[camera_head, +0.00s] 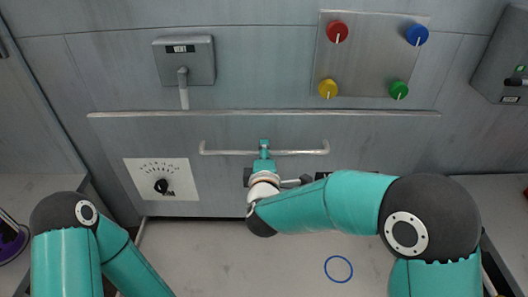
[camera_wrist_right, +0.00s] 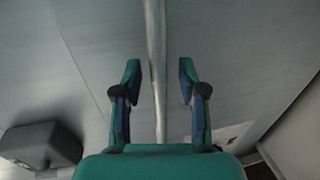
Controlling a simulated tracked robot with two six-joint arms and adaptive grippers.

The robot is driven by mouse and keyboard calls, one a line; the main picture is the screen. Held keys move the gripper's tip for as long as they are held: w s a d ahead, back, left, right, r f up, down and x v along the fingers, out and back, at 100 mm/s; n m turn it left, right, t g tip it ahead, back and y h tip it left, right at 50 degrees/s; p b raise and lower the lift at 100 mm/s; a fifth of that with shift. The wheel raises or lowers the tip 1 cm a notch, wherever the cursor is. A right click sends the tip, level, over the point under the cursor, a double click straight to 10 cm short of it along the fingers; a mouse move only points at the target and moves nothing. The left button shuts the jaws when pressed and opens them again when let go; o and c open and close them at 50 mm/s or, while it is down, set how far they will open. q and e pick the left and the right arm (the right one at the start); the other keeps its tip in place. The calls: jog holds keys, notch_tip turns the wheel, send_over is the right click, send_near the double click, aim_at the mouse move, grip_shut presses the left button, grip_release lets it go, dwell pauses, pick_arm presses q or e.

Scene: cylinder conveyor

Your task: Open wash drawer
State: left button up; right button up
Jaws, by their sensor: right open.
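The drawer front (camera_head: 370,135) is a wide grey panel low on the machine, under a long metal ledge. A horizontal bar handle (camera_head: 222,152) runs across it. My right gripper (camera_head: 264,148) is at the middle of the handle, overlapping it in the head view. In the right wrist view my right gripper (camera_wrist_right: 159,85) has its two fingers apart, with a metal bar (camera_wrist_right: 155,40) running lengthwise between them. Whether the fingers touch the bar cannot be told. My left arm is at the lower left, its gripper out of view.
A dial plate (camera_head: 150,185) is on the lower left of the front. A grey lever box (camera_head: 184,62) and a panel (camera_head: 362,65) with red, blue, yellow and green knobs are above. A blue ring (camera_head: 338,268) lies on the pale surface below.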

jog(key=shift+w+f, duration=0.1)
jog(key=shift+w, duration=0.3)
grip_shut()
